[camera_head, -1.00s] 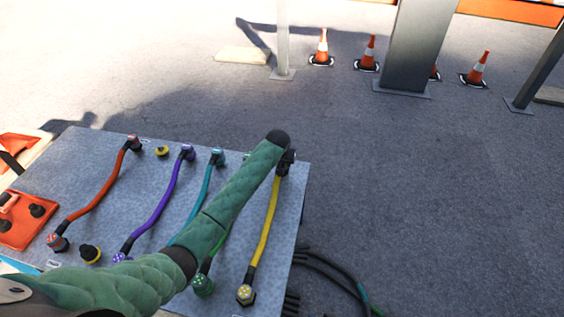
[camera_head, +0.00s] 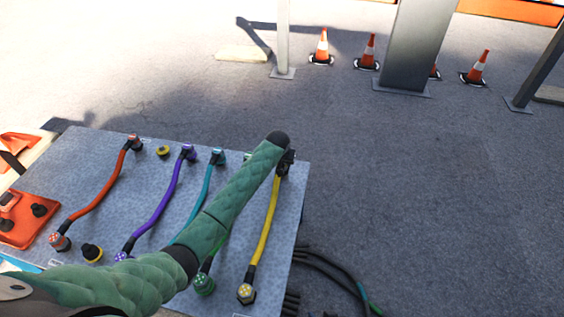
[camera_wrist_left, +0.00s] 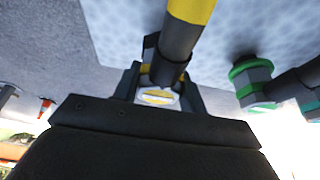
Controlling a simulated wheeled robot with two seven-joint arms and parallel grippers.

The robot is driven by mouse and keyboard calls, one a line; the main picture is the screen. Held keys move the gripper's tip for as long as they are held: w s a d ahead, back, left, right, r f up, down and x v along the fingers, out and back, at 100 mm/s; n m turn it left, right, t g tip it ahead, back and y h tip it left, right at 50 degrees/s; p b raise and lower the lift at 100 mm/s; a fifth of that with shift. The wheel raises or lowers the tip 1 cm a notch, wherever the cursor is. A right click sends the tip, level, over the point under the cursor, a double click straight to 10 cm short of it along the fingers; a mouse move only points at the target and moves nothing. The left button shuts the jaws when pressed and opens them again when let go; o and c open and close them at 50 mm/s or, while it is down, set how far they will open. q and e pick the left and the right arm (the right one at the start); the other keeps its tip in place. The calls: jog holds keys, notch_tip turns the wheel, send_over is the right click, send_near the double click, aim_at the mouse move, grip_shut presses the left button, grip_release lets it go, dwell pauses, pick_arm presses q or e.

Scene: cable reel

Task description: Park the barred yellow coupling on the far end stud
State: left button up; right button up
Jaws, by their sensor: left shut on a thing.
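The yellow cable (camera_head: 266,222) runs along the right side of the grey board. Its near coupling (camera_head: 246,293), with a dotted yellow face, sits at the board's near edge. My left gripper (camera_head: 287,160) is at the cable's far end, by the board's far right corner. In the left wrist view its fingers (camera_wrist_left: 160,84) are shut on the barred yellow coupling (camera_wrist_left: 158,98), whose pale face carries a yellow bar. Whether this coupling touches a stud cannot be told. A bare yellow-ringed stud (camera_head: 163,151) stands near the far edge. My right gripper is not in view.
Red (camera_head: 97,200), purple (camera_head: 160,214) and teal (camera_head: 200,193) cables lie left of my arm. A green coupling (camera_wrist_left: 250,80) is close beside my left gripper. Black cables (camera_head: 325,268) lie right of the board.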

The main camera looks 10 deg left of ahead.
pick_arm(q)
jog(key=shift+f, duration=0.3)
jog(key=o, duration=1.2)
jog(key=shift+v, duration=3.9)
